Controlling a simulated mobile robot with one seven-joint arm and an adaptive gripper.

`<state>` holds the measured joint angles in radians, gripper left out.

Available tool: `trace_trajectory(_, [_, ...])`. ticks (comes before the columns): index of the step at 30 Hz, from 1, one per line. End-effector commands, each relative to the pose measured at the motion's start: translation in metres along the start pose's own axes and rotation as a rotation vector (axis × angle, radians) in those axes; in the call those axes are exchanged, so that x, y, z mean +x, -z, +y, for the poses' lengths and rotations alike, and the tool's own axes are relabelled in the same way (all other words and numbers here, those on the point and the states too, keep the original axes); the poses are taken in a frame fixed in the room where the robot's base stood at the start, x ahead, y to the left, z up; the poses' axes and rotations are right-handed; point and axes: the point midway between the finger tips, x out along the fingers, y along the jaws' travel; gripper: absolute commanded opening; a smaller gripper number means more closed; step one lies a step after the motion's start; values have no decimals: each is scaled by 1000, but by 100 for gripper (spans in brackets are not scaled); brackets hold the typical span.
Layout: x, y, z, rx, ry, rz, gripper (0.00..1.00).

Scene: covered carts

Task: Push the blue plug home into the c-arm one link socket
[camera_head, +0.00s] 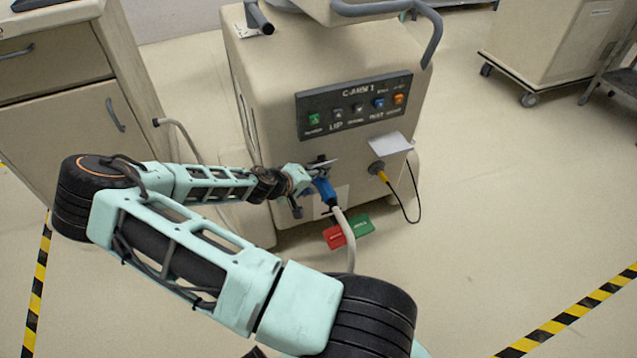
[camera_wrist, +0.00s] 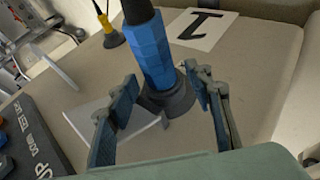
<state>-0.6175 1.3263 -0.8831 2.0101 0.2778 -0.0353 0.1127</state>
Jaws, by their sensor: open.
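The blue plug (camera_head: 323,187) is at the front of the C-arm cart (camera_head: 260,90), with a pale cable hanging from it. In the wrist view the blue plug (camera_wrist: 150,48) meets a dark round socket (camera_wrist: 170,98); I cannot tell how deep it sits. My gripper (camera_head: 308,188) is beside the plug. In the wrist view my gripper (camera_wrist: 165,85) is open, its fingers spread on either side of the plug and socket with gaps showing. A card marked 1 (camera_wrist: 203,28) is on the panel next to the socket.
A yellow plug (camera_head: 379,172) with a black cable sits to the right under a white flap (camera_head: 390,143). A drawer cabinet (camera_head: 60,90) stands at left.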

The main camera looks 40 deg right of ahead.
Motion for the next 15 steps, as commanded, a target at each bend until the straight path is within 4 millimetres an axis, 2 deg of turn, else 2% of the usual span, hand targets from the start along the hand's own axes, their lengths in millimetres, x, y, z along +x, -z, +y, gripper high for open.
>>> trace_trajectory(1, [-12, 6, -1, -1, 3, 13, 49])
trace_trajectory(9, [-66, 3, -1, 0, 3, 7, 49])
trace_trajectory(15, [-91, 1, 0, 0, 1, 2, 49])
